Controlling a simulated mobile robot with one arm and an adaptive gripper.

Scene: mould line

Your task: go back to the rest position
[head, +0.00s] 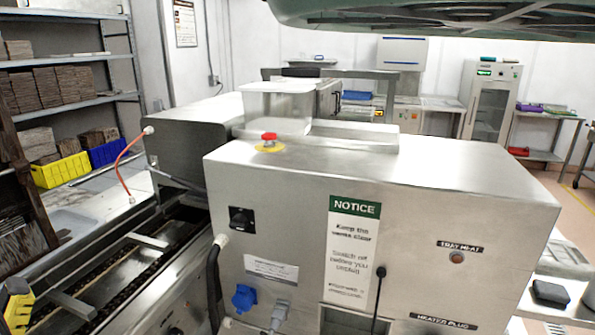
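My gripper is not in this view, so I cannot see its fingers or whether it holds anything. The task names no object. A large steel machine cabinet (440,230) fills the middle and right of the head view, close in front of me. A red emergency button on a yellow base (269,143) sits on its top. A green and white notice (353,245) is on its front.
A conveyor (95,290) runs along the left of the cabinet. A shelf rack (75,61) with brown blocks, a yellow bin (60,171) and a blue bin (108,152) stands at left. A glass-door cabinet (489,102) stands at the back. Floor shows at far right.

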